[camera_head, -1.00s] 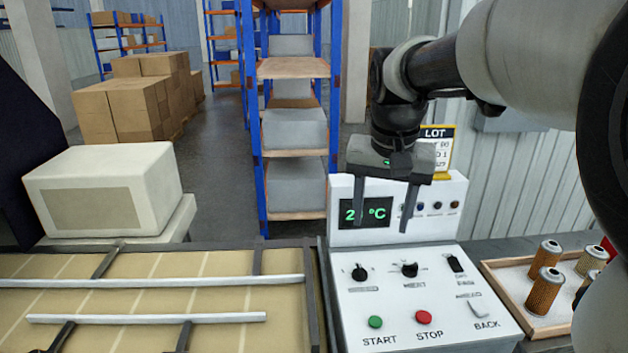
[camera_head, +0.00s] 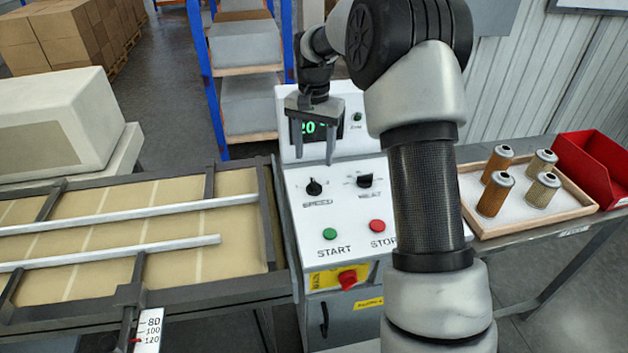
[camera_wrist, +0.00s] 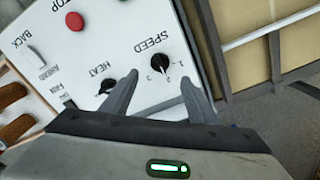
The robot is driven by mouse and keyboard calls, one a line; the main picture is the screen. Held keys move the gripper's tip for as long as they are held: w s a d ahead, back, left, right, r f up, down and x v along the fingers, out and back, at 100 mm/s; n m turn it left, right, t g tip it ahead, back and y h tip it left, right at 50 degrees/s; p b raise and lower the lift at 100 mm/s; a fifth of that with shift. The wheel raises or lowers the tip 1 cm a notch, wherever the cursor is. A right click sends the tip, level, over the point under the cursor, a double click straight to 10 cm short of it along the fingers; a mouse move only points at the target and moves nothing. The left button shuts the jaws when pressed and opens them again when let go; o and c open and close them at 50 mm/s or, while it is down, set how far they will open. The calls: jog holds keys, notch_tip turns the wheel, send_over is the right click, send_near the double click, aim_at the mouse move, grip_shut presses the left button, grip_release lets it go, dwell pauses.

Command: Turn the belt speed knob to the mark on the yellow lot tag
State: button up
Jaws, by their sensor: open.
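The speed knob (camera_head: 314,187) is a black knob labelled SPEED on the white sloped control panel. In the wrist view the speed knob (camera_wrist: 158,63) shows between and beyond my fingertips, with small numbers beside it; its exact pointer setting is hard to read. My gripper (camera_head: 315,160) is open and empty, fingers pointing down, above and behind the knob without visible contact. It also shows in the wrist view (camera_wrist: 159,80). The yellow lot tag is not visible now; my arm covers part of the area behind the panel.
The heat knob (camera_head: 364,181) sits just right. Below are the green START button (camera_head: 330,234), red STOP button (camera_head: 377,226) and a red knob (camera_head: 347,279). A conveyor (camera_head: 230,270) lies left. A cartridge tray (camera_head: 470,212) and red bin (camera_head: 590,168) stand right.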

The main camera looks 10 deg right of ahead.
aim_at(314, 182)
notch_tip(314, 182, down, 10)
jog(key=shift+r, duration=0.15)
jog(key=shift+c, duration=0.4)
jog(key=c, duration=1)
jog(key=shift+o, duration=0.2)
jog(key=shift+n, duration=0.4)
jog(key=n, duration=1.1)
jog(key=shift+r, duration=0.1)
